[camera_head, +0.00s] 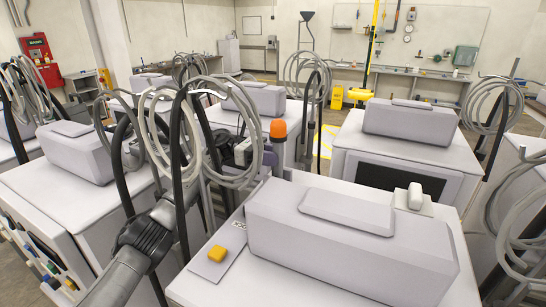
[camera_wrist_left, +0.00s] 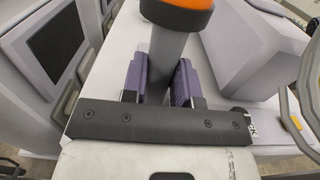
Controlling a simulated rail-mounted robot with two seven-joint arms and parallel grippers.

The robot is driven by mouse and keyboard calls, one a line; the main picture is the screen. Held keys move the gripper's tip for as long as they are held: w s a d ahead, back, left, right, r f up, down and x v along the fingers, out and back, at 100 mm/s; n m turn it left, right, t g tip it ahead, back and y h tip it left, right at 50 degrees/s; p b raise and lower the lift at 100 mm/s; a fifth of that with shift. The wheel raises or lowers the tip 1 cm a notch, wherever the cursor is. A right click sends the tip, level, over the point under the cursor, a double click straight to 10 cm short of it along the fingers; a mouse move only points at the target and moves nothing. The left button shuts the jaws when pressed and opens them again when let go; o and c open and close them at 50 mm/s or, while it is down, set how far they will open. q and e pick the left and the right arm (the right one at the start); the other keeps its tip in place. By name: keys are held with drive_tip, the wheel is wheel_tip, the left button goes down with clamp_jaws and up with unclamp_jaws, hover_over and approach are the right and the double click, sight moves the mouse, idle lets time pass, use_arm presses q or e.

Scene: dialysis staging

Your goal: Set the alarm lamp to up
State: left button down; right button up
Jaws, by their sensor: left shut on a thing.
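The alarm lamp has an orange cap (camera_head: 278,129) on a grey post and stands at the back left corner of the nearest machine in the head view. The cap (camera_wrist_left: 180,12) and the post (camera_wrist_left: 168,55) also show in the left wrist view. The lamp looks about upright in the head view. My left gripper (camera_wrist_left: 160,80) is shut on the post below the cap, with a purple finger pad on each side. In the head view this gripper (camera_head: 266,160) is partly hidden by hose loops. The lamp's foot is hidden. My right gripper is not in view.
The nearest machine (camera_head: 205,290) carries a large grey housing, a yellow button (camera_head: 217,253) and a white knob (camera_head: 415,196). Coiled hoses (camera_head: 160,125) hang around my left arm. More machines (camera_head: 405,150) stand close behind and beside it.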

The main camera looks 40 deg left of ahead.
use_arm(q)
drive_tip(key=c, duration=0.9)
unclamp_jaws()
drive_tip(key=shift+a, duration=0.1)
drive_tip(key=shift+v, duration=3.7)
drive_tip(key=shift+r, duration=0.1)
